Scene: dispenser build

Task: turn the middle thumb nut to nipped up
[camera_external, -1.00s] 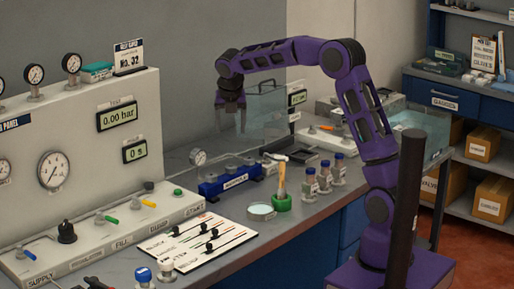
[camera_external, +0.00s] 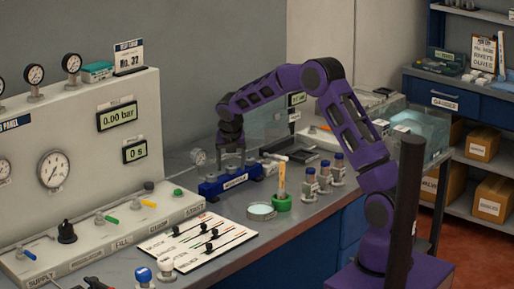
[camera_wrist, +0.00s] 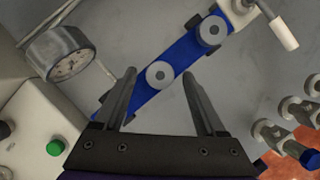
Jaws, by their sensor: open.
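The blue manifold block (camera_external: 232,184) stands on the bench, with grey round thumb nuts along its top. In the wrist view the block (camera_wrist: 183,50) runs diagonally, and two nuts show: one (camera_wrist: 160,75) lies between my fingertips in the picture, the other (camera_wrist: 211,31) is further up and right. The block's lower left end is partly hidden by my left finger. My gripper (camera_wrist: 158,76) is open and empty, pointing down, with a finger on each side of the nearer nut. In the outside view my gripper (camera_external: 231,158) is at the block; whether it touches a nut I cannot tell.
A small dial gauge (camera_wrist: 66,55) stands close left of the block. A white-handled valve (camera_wrist: 283,32) is at its far end. Several blue-capped fittings (camera_external: 325,178) and a green holder (camera_external: 282,203) stand to the right. The panel (camera_external: 80,150) is at left.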

